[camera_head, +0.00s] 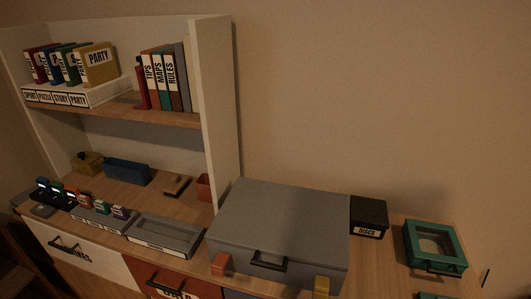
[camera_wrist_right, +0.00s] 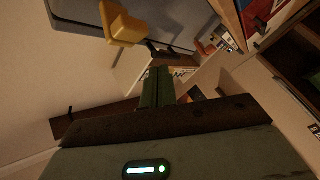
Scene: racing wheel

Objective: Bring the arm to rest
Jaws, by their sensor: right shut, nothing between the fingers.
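In the right wrist view my right gripper (camera_wrist_right: 157,86) shows as two dark green fingers pressed together, shut and empty. Beyond it is part of a grey case with a yellow latch (camera_wrist_right: 122,24) at the upper left; the latch looks apart from the fingers. In the head view the grey case (camera_head: 285,215) is closed on the counter, with a dark front handle, an orange latch (camera_head: 221,264) and a yellow latch (camera_head: 321,287). Neither gripper shows in the head view, and my left gripper is in neither view.
A white shelf unit (camera_head: 222,110) with books stands at the left. A grey tray (camera_head: 163,236) and small coloured items lie below it. A black box (camera_head: 368,217) and a teal-framed box (camera_head: 434,246) stand right of the case. Drawers (camera_head: 70,258) line the counter front.

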